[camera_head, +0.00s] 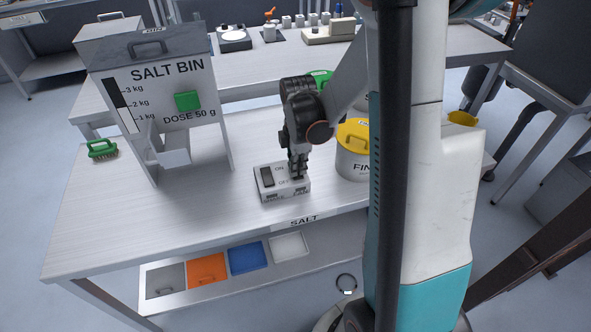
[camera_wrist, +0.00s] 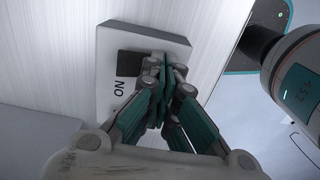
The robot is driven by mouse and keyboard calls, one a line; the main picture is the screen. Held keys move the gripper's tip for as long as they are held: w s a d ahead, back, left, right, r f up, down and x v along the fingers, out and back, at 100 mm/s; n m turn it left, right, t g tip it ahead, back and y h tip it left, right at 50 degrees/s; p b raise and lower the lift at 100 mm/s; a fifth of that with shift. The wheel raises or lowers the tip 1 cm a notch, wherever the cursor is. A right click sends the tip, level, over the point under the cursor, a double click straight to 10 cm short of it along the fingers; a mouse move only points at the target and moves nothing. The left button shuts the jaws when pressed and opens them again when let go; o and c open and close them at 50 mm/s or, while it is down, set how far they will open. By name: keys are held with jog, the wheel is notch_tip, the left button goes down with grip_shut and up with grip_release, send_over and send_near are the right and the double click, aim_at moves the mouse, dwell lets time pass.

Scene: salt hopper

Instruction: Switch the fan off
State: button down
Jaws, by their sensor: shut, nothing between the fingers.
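A pale switch box (camera_head: 272,192) stands on the bench, with a dark rocker (camera_head: 267,177) on its left side and ON lettering beside it. Its front edge carries two small labels; the right one appears to read FAN. My gripper (camera_head: 297,175) is shut and empty, pointing down at the right part of the box top. The fingers hide what lies under them, so the fan's switch and its position cannot be seen. In the wrist view the closed fingertips (camera_wrist: 160,68) are over the box (camera_wrist: 112,45), beside the dark rocker (camera_wrist: 130,63). I cannot tell whether they touch it.
The salt bin (camera_head: 160,95) with a green button (camera_head: 188,101) stands left of the box. A yellow-lidded container (camera_head: 353,160) stands close to its right. A green brush (camera_head: 102,149) lies at the bench's left. Coloured trays (camera_head: 206,270) sit below the front edge.

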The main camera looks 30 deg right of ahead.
jog(key=shift+r+p, duration=2.45)
jog(key=shift+r, duration=1.1)
